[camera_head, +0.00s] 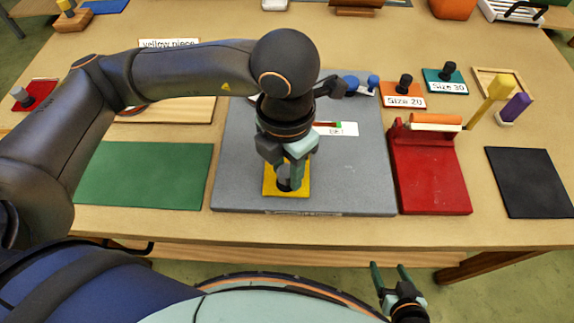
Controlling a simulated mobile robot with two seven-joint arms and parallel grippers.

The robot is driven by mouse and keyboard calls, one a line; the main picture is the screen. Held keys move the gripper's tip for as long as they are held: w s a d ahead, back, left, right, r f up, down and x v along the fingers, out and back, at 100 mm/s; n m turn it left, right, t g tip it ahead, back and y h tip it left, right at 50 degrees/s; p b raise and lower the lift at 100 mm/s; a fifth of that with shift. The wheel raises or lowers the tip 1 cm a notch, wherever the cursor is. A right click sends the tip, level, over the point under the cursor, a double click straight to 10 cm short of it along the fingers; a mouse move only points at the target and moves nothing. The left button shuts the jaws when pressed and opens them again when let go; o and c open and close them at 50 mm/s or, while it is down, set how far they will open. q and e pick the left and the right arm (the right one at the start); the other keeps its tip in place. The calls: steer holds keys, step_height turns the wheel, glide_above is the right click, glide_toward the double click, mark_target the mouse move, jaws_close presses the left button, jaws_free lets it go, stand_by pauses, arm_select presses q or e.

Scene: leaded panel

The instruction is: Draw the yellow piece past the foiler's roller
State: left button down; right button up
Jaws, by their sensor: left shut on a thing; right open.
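The yellow piece (301,189) is a flat square with a dark knob on top, on the grey board (350,185) near its front edge. My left gripper (289,178) reaches down over it and is shut on its knob; the fingers hide part of the piece. I cannot tell whether the piece touches the board. The red foiler (432,180) stands to the right of the board, its orange roller (436,119) at its far end. My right gripper (390,267) is open and empty, low in front of the table.
A green mat (150,175) lies left of the board and a black mat (530,182) right of the foiler. Orange (403,100) and teal (445,85) knobbed blocks and yellow and purple upright pieces stand behind the foiler. A small label lies on the board behind my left gripper.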

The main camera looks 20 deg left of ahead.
mark_target(308, 173)
arm_select(q)
steer(key=shift+f+b, duration=0.1)
steer(key=shift+b, duration=0.35)
steer(key=shift+w+a+b, duration=0.25)
steer(key=shift+w+b, duration=0.1)
steer(key=shift+w, duration=0.55)
stand_by(1.1)
steer(key=shift+d, duration=0.15)
steer(key=shift+w+d+b, duration=0.25)
steer(key=shift+d+b, duration=0.05)
steer(key=shift+d, duration=0.4)
steer(key=shift+w+d+b, duration=0.2)
steer(key=shift+d+b, duration=0.05)
steer(key=shift+d, duration=0.4)
steer(key=shift+d, duration=0.15)
steer(key=shift+w+d+b, duration=0.25)
steer(key=shift+d+b, duration=0.15)
steer(key=shift+d, duration=0.5)
steer(key=shift+s, duration=0.1)
